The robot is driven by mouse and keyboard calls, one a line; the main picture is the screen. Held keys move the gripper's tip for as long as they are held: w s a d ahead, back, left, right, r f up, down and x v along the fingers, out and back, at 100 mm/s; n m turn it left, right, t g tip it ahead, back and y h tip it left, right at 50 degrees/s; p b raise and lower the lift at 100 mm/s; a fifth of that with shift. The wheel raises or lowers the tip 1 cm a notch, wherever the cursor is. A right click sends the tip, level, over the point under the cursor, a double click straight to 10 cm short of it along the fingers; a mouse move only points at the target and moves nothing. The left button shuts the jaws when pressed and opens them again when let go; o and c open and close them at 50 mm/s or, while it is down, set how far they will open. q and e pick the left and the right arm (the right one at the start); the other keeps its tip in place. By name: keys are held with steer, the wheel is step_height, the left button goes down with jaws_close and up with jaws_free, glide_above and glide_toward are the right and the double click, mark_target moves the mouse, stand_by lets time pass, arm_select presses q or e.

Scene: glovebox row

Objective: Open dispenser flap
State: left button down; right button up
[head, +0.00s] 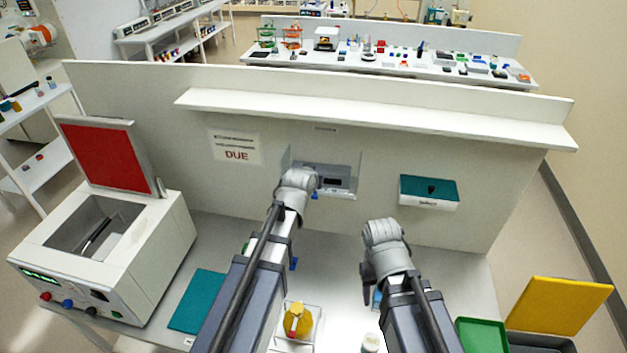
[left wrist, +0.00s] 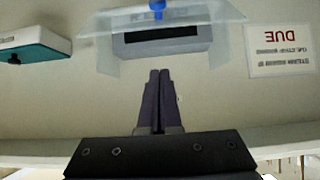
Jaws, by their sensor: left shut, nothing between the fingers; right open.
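The dispenser (head: 340,176) is a grey box with a dark slot, mounted on the bench's upright panel. It also shows in the left wrist view (left wrist: 190,34), upside down, with a clear flap (left wrist: 228,40) over it. A blue knob (left wrist: 157,8) sits on the flap. I cannot tell how far the flap stands from the box. My left gripper (left wrist: 158,74) is shut and empty, its fingertips pointing at the dispenser, apart from the knob. In the head view its arm hides part of the dispenser. My right gripper (head: 370,280) is open over the bench, away from the dispenser.
A shelf (head: 350,115) runs above the dispenser. A teal-topped box (head: 429,190) is on the panel at right, a DUE sign (head: 235,147) at left. An open-lidded machine (head: 150,255) stands left. A yellow bottle (head: 298,320) sits between my arms. A green tray (head: 482,335) is at lower right.

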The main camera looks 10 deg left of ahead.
mark_target(316, 196)
arm_select(q)
steer(key=b+x, duration=0.4)
steer(key=x, duration=0.5)
steer(key=shift+s+b, duration=0.1)
steer(key=shift+b, duration=0.25)
steer(key=s, duration=0.1)
steer(key=s+f+b, duration=0.1)
steer(key=s, duration=0.1)
steer(key=shift+s+f, duration=0.1)
steer(key=shift+f, duration=0.2)
steer(key=shift+s+b, duration=0.35)
steer(key=shift+s, duration=0.1)
steer(key=shift+w, duration=0.15)
steer(key=shift+f, duration=0.1)
